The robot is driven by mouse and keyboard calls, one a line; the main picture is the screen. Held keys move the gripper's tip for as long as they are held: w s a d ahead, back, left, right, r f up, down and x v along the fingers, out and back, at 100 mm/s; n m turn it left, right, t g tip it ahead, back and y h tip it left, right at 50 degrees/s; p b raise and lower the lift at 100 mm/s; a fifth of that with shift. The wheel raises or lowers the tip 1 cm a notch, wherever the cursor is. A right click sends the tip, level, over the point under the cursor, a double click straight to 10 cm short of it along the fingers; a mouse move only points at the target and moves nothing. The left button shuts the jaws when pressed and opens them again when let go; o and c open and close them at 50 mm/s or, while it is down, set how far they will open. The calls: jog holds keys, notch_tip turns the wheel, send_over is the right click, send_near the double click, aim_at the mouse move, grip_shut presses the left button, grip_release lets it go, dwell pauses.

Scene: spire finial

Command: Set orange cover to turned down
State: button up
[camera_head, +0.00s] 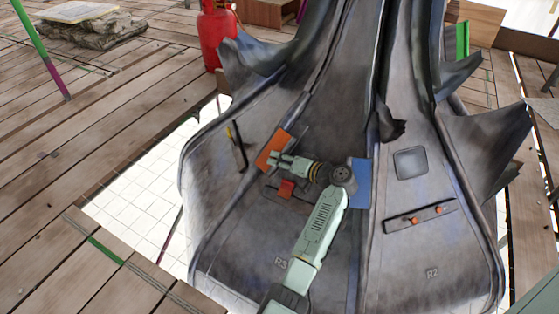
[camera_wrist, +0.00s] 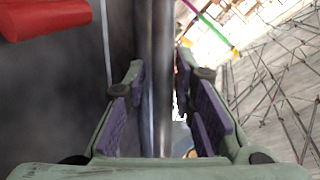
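The orange cover (camera_head: 272,147) is a flat orange plate on the dark grey metal spire, left of the centre in the head view. It sits tilted, and its lower right part is close to or behind my gripper. My gripper (camera_head: 275,160) reaches in from the right, with its fingertips at the cover's lower edge; I cannot tell whether they touch it. In the wrist view my gripper (camera_wrist: 160,105) is open, with nothing clearly held. A metal ridge (camera_wrist: 158,50) shows between and beyond the fingers. The orange cover is not clearly seen in the wrist view.
A red block (camera_head: 286,187) is just below my gripper; a red part (camera_wrist: 45,15) shows in the wrist view. A blue plate (camera_head: 361,180) is right of my wrist. A bar with orange knobs (camera_head: 415,218) is farther right. A gap opens left of the spire.

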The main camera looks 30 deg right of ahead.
jog(key=shift+o, duration=0.8)
jog(key=shift+s+r, duration=0.1)
jog(key=v, duration=0.7)
jog(key=shift+s, duration=0.2)
jog(key=shift+d, duration=0.15)
